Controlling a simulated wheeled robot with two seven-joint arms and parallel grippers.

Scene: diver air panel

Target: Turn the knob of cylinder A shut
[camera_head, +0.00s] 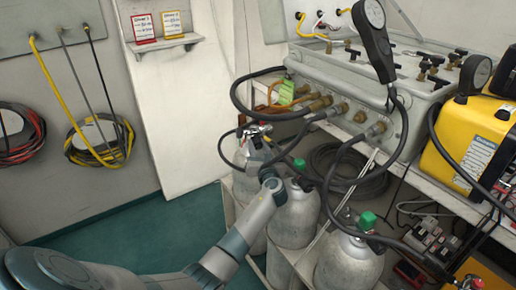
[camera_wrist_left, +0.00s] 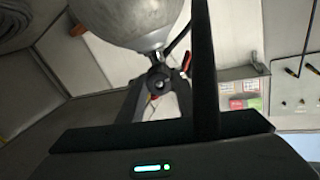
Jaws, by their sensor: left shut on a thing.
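Several grey gas cylinders stand in a rack under the panel. The left cylinder (camera_head: 250,158) has a metal valve (camera_head: 256,130) with a black hose. The middle cylinder (camera_head: 294,215) and right cylinder (camera_head: 348,264) carry green tops. No letter is readable on them. My left arm reaches to the cylinders, with its gripper (camera_head: 268,174) largely hidden by the wrist. In the left wrist view a cylinder (camera_wrist_left: 130,12) appears upside down, with a dark round knob (camera_wrist_left: 158,82) at its valve. My left gripper (camera_wrist_left: 166,88) has its dark fingers around this knob. My right gripper is out of view.
The grey air panel (camera_head: 350,85) with brass fittings and a handheld gauge (camera_head: 373,35) stands above the cylinders. Black hoses loop close to the valves. A yellow case (camera_head: 468,140) sits at right. The green floor (camera_head: 140,235) at left is clear.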

